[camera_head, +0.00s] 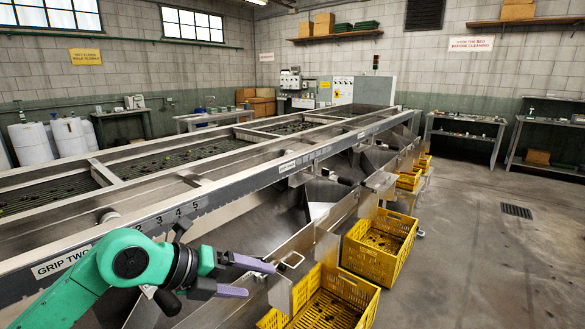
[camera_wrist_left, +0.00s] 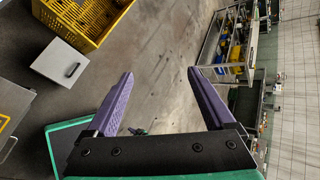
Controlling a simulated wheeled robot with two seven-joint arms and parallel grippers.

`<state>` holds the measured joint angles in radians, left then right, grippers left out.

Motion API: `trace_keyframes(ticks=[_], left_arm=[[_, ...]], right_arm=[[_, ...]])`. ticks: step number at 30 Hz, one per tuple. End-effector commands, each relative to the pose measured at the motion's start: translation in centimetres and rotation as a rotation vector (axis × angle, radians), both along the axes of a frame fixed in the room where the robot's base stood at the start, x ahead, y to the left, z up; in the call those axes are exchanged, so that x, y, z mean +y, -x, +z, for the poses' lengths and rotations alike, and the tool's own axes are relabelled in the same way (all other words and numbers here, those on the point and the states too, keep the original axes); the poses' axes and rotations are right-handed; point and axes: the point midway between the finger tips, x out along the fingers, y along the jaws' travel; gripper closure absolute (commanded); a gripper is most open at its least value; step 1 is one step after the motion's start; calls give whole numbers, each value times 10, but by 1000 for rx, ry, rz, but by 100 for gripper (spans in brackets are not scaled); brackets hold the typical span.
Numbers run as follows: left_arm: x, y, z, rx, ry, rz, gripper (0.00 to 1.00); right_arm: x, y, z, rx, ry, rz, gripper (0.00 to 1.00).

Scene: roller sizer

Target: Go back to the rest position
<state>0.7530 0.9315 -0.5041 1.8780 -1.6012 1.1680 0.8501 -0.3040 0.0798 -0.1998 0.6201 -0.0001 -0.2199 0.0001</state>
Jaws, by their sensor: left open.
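My left gripper (camera_head: 246,277) has purple fingers on a green arm that comes in from the lower left in the head view. It is open and empty, held in the air beside the near end of the roller sizer (camera_head: 287,166). The left wrist view shows the same gripper (camera_wrist_left: 164,100) with its two purple fingers spread apart and bare floor beyond them. My right gripper does not show in either view.
Yellow crates (camera_head: 379,245) stand in a row along the sizer's right side, the nearest one (camera_head: 340,300) close to the left gripper. The floor (camera_head: 470,260) on the right is clear around a drain grate (camera_head: 517,211). Benches (camera_head: 466,135) line the back wall.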

Motion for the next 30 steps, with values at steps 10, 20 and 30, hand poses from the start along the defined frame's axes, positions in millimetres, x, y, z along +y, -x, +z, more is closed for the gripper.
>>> trace_keyframes(ticks=[10,20,30], left_arm=[[30,-24,125,-78,1434,548,12],[165,8,-119,446,1413,1769,12],[154,139,-245,945,938,2244,12]], right_arm=[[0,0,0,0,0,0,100],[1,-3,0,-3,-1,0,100],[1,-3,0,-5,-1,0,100]])
